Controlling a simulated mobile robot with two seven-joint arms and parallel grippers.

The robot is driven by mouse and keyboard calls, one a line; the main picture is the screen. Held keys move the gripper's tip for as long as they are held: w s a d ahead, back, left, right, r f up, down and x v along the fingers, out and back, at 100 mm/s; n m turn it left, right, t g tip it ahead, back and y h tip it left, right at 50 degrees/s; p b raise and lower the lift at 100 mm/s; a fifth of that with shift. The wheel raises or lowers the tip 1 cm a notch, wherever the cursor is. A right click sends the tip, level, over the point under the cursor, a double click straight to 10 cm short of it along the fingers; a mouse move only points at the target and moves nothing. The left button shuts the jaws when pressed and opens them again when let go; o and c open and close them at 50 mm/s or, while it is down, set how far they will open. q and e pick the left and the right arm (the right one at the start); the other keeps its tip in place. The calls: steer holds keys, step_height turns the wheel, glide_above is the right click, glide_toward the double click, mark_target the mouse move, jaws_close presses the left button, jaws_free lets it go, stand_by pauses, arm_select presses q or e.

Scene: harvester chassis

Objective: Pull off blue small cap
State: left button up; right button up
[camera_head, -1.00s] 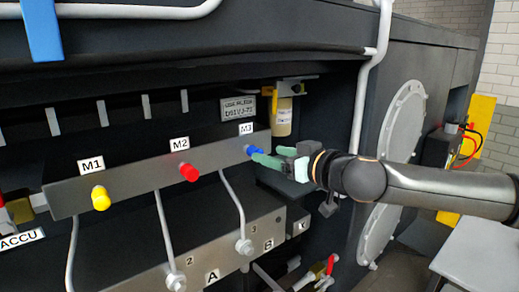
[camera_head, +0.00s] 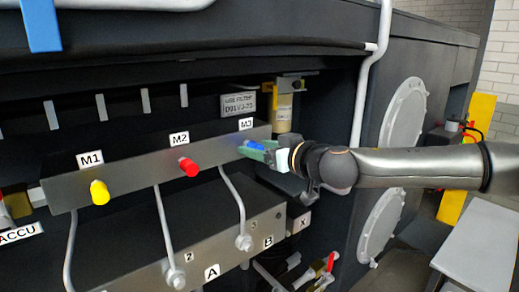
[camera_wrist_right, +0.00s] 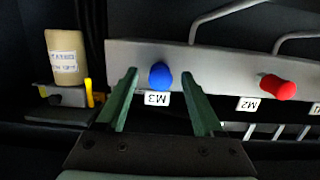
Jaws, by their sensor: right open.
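The blue small cap (camera_head: 255,145) sits on the metal block under the M3 label, at the block's right end. My right gripper (camera_head: 254,150) reaches it from the right, with its green fingers around the cap in the head view. In the right wrist view the blue cap (camera_wrist_right: 160,75) lies between the two open fingertips of the right gripper (camera_wrist_right: 160,80), with a gap on each side. The cap is partly hidden by a finger in the head view. My left gripper is not in view.
A red cap (camera_head: 188,167) under M2 and a yellow cap (camera_head: 100,192) under M1 sit on the same metal block (camera_head: 140,178). Grey pipes (camera_head: 233,205) run below it. A yellowish cylinder (camera_head: 283,113) hangs close behind the right gripper.

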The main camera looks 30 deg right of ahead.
steer(key=shift+c, duration=0.3)
jaws_close()
stand_by(0.8)
stand_by(1.1)
stand_by(0.3)
steer(key=shift+s+d+r+p, duration=0.1)
steer(key=shift+s+p, duration=0.35)
steer(key=shift+s, duration=0.05)
steer(key=shift+s+p, duration=0.5)
steer(key=shift+s, duration=0.1)
steer(key=shift+s+d, duration=0.15)
steer(key=shift+s, duration=0.05)
steer(key=shift+s+p, duration=0.5)
steer(key=shift+s, duration=0.15)
